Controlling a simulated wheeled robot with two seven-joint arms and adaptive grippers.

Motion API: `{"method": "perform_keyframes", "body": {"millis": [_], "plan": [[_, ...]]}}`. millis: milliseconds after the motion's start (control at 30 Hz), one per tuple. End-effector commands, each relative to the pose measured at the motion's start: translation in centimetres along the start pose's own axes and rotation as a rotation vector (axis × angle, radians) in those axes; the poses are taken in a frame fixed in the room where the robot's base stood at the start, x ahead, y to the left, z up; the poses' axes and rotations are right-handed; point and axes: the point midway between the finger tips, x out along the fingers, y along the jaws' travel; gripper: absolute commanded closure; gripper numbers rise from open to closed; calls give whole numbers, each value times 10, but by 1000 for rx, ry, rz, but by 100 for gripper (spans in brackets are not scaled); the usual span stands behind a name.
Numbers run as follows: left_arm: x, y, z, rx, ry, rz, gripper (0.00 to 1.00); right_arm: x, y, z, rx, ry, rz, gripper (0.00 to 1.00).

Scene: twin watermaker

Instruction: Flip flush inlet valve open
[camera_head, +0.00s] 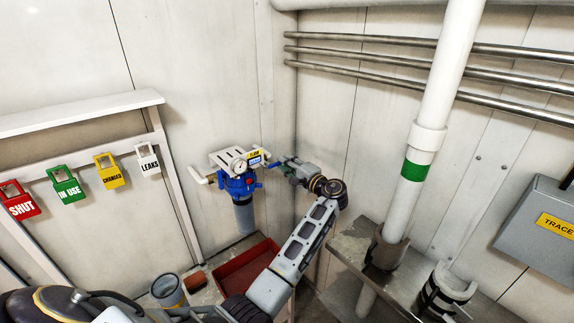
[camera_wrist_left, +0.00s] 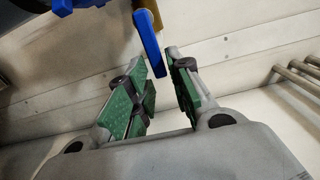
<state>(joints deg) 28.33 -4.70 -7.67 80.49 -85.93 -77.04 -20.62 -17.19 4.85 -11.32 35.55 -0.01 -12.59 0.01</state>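The flush inlet valve shows a blue lever handle (camera_wrist_left: 149,45) on a brass stem (camera_wrist_left: 148,14) in the left wrist view. The lever's free end lies between the fingertips of my left gripper (camera_wrist_left: 165,70), close to the left finger; I cannot tell whether they touch. The green-padded fingers stand apart with a gap. In the head view my left gripper (camera_head: 278,165) is at the right side of the blue filter housing (camera_head: 240,187), which has a round gauge on it. The lever is too small there to read its angle. My right gripper is not in view.
A red tray (camera_head: 243,272) sits below the housing. Tags hang on a white rack (camera_head: 80,112) at left. A white pipe (camera_head: 440,90) with a green band, a metal shelf (camera_head: 352,250) and a grey box (camera_head: 540,225) are at right. Walls are close behind the gripper.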

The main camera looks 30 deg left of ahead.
Motion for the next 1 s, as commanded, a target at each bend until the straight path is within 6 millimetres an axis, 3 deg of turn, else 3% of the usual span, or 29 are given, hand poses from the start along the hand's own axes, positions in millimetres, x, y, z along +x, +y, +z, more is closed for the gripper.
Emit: {"method": "perform_keyframes", "body": {"millis": [467, 1000], "plan": [[-12, 0, 0, -1, 0, 0, 79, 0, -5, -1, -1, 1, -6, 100], [-85, 1, -1, 0, 1, 2, 79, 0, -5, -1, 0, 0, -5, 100]]}}
